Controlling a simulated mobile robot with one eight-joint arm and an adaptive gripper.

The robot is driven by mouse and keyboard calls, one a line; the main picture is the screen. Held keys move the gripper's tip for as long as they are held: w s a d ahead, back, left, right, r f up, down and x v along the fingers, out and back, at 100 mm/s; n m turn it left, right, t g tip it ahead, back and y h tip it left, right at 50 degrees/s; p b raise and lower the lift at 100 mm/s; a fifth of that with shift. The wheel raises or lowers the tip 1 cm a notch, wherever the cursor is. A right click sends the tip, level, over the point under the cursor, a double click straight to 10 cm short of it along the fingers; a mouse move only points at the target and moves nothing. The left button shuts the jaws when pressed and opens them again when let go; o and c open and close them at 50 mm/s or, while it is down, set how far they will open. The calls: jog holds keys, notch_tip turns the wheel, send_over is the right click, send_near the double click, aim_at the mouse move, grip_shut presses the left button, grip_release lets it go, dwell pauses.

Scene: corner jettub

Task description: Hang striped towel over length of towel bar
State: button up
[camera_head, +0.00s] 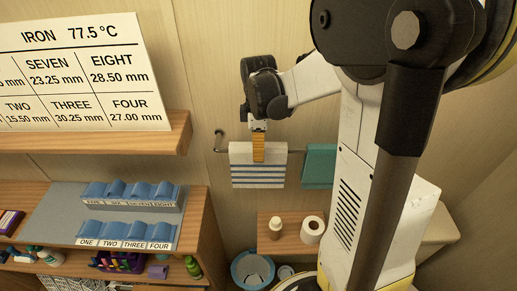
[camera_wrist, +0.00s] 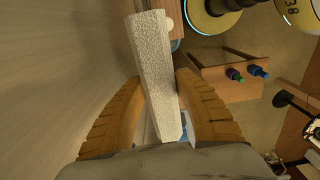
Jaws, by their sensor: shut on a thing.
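The white towel with blue stripes (camera_head: 257,175) hangs flat at the towel bar (camera_head: 220,150) on the back wall. Its upper edge is level with or slightly above the bar. Whether a part of it lies behind the bar is hidden. My gripper (camera_head: 258,158) points down at the towel's upper middle, with orange fingers in front of it. In the wrist view, the pale textured towel (camera_wrist: 155,60) runs as a thick band between the two fingers of my gripper (camera_wrist: 158,82), which is shut on it.
A teal towel (camera_head: 319,165) hangs to the right on the bar, partly behind my arm. Below are a small wooden shelf (camera_head: 268,243) with a bottle (camera_head: 275,229) and a paper roll (camera_head: 312,230), and a blue bucket (camera_head: 252,271). A wooden shelf unit (camera_head: 205,232) stands left.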

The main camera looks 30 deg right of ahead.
jog(key=o, duration=0.9)
jog(key=shift+r, duration=0.15)
notch_tip(320, 180, up, 12)
jog(key=s+a+f+m+t+b, duration=0.2)
jog(key=s+a+f+m+b, duration=0.1)
jog(key=f+b, duration=0.3)
jog(key=s+a+f+m+t+b, duration=0.2)
jog(key=s+a+f+m+b, duration=0.2)
jog(key=a+f+b, duration=0.2)
jog(key=s+a+f+m+t+b, duration=0.3)
jog(key=a+f+m+b, duration=0.1)
jog(key=f+b, duration=0.3)
jog(key=shift+s+a+f+b, duration=0.15)
jog(key=shift+s+f, duration=0.05)
jog(key=shift+f, duration=0.5)
jog(key=shift+s+a+f+b, duration=0.15)
jog(key=shift+s+f, duration=0.05)
jog(key=shift+f, duration=0.5)
